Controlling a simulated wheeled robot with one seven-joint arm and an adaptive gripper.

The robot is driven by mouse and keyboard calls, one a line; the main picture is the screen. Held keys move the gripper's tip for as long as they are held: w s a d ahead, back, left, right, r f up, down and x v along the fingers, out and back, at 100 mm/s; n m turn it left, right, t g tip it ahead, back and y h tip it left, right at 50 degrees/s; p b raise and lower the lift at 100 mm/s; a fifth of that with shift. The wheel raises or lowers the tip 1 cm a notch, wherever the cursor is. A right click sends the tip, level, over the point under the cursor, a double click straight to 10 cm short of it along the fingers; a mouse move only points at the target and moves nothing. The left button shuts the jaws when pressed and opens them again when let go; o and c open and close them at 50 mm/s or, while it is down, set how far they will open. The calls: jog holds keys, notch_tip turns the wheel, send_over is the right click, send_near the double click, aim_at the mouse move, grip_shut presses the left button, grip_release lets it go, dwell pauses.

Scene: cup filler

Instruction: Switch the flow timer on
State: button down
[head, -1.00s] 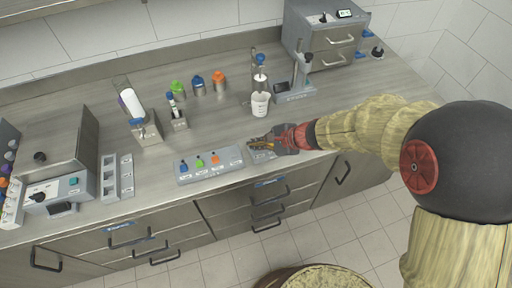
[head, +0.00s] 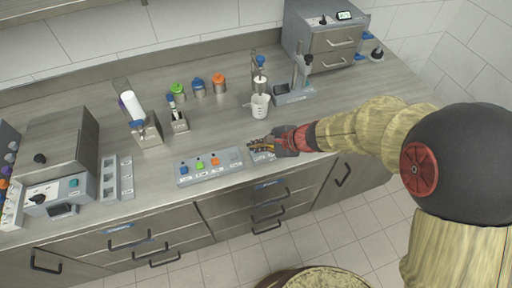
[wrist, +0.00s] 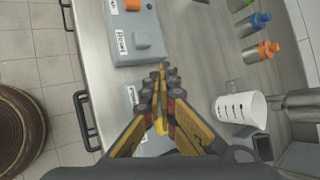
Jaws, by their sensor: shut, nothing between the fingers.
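A grey control panel (head: 209,165) with blue, green and orange knobs and small labels lies near the front edge of the counter. In the wrist view its end shows an orange knob (wrist: 132,4) and a grey block-shaped knob (wrist: 142,40). A second grey labelled unit (wrist: 133,94) lies beside it, largely hidden under my gripper. My gripper (head: 252,144) is shut and empty over this unit, just right of the panel. In the wrist view the fingertips (wrist: 163,68) meet close to the panel's end. I cannot read which part is the flow timer.
A white measuring cup (head: 260,107) stands behind my gripper, near a dispenser stand (head: 294,93). Bottles with green (head: 177,90), blue (head: 198,86) and orange (head: 218,83) caps stand farther back. Drawer handles (head: 268,213) stick out below the counter edge.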

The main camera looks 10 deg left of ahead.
jog(key=shift+f, duration=0.15)
jog(key=shift+f+b, duration=0.3)
jog(key=shift+b, duration=0.25)
jog(key=shift+f, duration=0.2)
dwell(0.4)
jog(key=shift+r, duration=0.7)
notch_tip(320, 180, up, 6)
jog(key=p, duration=0.4)
jog(key=shift+p, duration=0.4)
dwell(0.3)
